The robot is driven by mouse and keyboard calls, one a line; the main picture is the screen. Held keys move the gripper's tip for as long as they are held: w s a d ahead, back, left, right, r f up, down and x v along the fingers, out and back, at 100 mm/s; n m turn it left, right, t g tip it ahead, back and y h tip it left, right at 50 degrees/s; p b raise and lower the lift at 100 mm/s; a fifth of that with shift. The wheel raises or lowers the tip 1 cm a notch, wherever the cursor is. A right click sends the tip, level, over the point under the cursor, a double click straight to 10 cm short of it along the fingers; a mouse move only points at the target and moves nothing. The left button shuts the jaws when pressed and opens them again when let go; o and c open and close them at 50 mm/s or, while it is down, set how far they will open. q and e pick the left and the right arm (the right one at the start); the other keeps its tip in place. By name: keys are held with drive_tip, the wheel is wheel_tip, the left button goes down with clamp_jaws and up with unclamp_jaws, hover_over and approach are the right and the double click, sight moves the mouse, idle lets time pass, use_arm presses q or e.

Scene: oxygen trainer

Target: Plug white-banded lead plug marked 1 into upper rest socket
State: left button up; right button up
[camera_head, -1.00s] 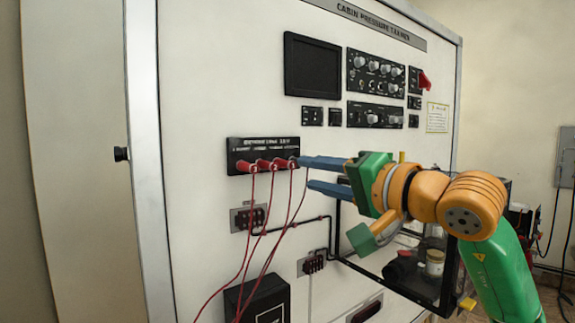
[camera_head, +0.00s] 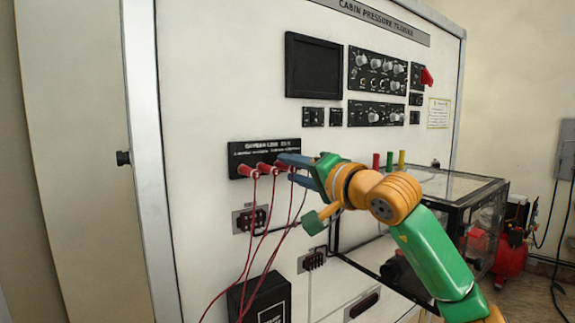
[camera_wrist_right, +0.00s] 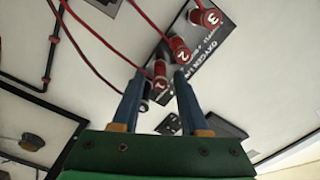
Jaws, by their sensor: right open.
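A row of red plugs with white number marks (camera_head: 263,168) sits in a black oxygen panel (camera_head: 236,155), which also shows in the wrist view (camera_wrist_right: 222,50). My right gripper (camera_head: 292,170) is open at the panel's right end and partly hides the rightmost plug. In the wrist view, the open fingers (camera_wrist_right: 157,75) straddle the nearest red plug (camera_wrist_right: 160,72); its number is hard to read and I cannot tell if they touch it. Two small socket blocks are mounted below, an upper one (camera_head: 250,219) and a lower one (camera_head: 313,261); I cannot tell which is the rest socket. My left gripper is out of view.
Red leads (camera_head: 247,245) hang from the plugs past the upper socket block. A black box (camera_head: 262,302) is below. A clear-sided case (camera_head: 470,190) stands right, behind my right arm. A dark screen (camera_head: 313,66) and knob panels (camera_head: 377,72) are above.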

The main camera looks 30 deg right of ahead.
sight(294, 170)
idle(0.7)
clamp_jaws()
drive_tip(key=shift+s+f, duration=0.15)
drive_tip(key=shift+s, duration=0.3)
drive_tip(key=shift+s+d+b, duration=0.1)
drive_tip(key=shift+s+b, duration=0.35)
drive_tip(key=shift+s, duration=0.6)
drive_tip(key=shift+s+d+b, duration=0.1)
drive_tip(key=shift+s+b, duration=0.2)
drive_tip(key=shift+s, duration=0.5)
drive_tip(key=shift+s+r, duration=0.2)
drive_tip(key=shift+s, duration=0.1)
drive_tip(key=shift+w, duration=0.1)
